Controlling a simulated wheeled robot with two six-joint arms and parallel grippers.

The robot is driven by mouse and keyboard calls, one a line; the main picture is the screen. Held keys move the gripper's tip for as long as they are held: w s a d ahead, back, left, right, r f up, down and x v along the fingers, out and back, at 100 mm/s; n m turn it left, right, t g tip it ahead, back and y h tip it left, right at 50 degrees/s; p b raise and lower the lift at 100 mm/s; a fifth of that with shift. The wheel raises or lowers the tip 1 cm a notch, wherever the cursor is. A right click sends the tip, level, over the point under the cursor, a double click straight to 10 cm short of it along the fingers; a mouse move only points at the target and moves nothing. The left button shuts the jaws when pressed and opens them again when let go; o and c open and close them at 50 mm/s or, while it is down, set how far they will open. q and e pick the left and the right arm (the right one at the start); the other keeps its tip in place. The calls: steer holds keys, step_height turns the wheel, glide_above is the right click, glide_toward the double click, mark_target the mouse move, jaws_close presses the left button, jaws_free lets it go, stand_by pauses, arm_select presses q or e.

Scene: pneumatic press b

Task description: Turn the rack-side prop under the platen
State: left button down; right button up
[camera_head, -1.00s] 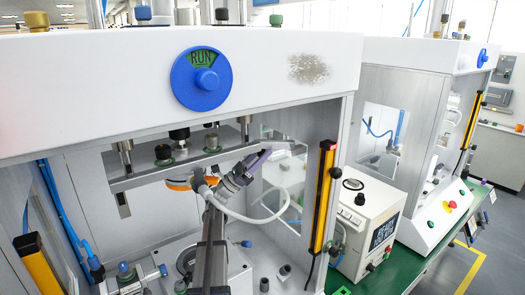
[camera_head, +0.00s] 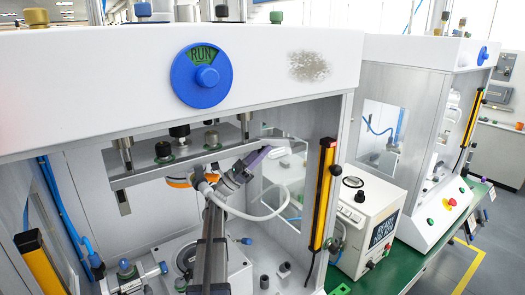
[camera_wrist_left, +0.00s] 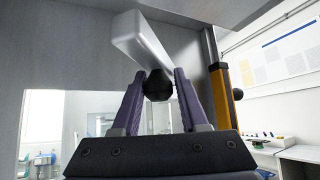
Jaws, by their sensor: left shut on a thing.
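The platen (camera_head: 150,172) is a grey plate hanging under the white head of the press. The prop (camera_head: 278,151) is a pale bar at the right end of the platen, by the press's right wall. In the left wrist view the prop (camera_wrist_left: 137,37) slants upward, with a black knob (camera_wrist_left: 158,86) at its lower end. My left gripper (camera_head: 262,155) reaches up inside the press with purple fingers. In the left wrist view its fingers (camera_wrist_left: 156,96) are shut on the knob. The exact contact between prop and platen is hidden. My right gripper is not in view.
A blue dial (camera_head: 202,79) reading RUN is on the press front. A yellow-and-black light curtain bar (camera_head: 323,195) stands at the right of the opening. A white hose (camera_head: 265,216) loops beside my left wrist. Fixtures (camera_head: 140,275) sit on the press bed. A white control box (camera_head: 366,220) stands outside.

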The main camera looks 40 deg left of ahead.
arm_select(q)
steer(key=shift+a, duration=0.15)
stand_by(0.5)
steer(key=n+t+y, duration=0.1)
steer(key=y, duration=0.1)
steer(key=s+d+n+t+y, duration=0.1)
steer(key=y, duration=0.1)
steer(key=n+t+y, duration=0.1)
steer(key=t+y, duration=0.1)
steer(key=shift+s+d, duration=0.2)
steer(key=shift+s, duration=0.1)
steer(key=c, duration=0.5)
jaws_free()
steer(key=shift+d, duration=0.1)
